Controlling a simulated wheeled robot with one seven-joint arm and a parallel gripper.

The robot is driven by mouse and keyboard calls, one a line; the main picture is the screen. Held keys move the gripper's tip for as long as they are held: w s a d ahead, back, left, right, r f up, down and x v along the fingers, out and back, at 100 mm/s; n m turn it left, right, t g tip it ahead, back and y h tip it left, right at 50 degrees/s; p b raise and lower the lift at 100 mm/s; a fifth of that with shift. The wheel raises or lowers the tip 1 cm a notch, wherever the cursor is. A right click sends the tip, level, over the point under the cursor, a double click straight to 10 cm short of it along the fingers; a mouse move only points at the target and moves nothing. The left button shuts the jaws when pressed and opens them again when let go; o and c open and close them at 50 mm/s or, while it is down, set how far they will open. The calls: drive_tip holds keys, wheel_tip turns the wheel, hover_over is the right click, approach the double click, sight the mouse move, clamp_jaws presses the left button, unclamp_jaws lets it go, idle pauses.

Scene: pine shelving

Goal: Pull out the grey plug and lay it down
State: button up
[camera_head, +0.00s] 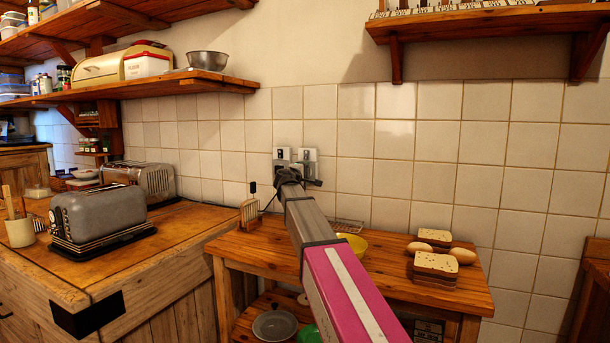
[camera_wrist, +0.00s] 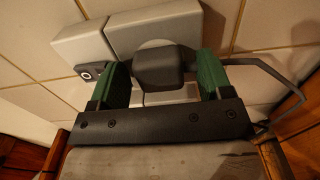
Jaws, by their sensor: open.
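The dark grey plug (camera_wrist: 158,66) sits against a pale wall socket (camera_wrist: 155,35) in the wrist view. My gripper (camera_wrist: 163,76) is open, with one green finger pad on the plug's left side and one on its right. Narrow gaps seem to show between the pads and the plug. In the head view my gripper (camera_head: 288,176) is at the tiled wall, just below the socket plates (camera_head: 307,154), and my arm hides most of the plug. A dark cable (camera_wrist: 272,68) loops at the right of the wrist view.
Below the sockets stands a wooden table (camera_head: 385,268). It holds a toast rack (camera_head: 249,213), a yellow bowl (camera_head: 354,243), bread slices (camera_head: 436,264) and eggs (camera_head: 462,256). Toasters (camera_head: 98,213) stand on the left counter (camera_head: 180,228). A shelf (camera_head: 185,82) hangs above left.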

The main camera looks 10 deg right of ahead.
idle(0.6)
drive_tip(key=c, duration=1.2)
drive_tip(key=v, duration=0.6)
idle(0.5)
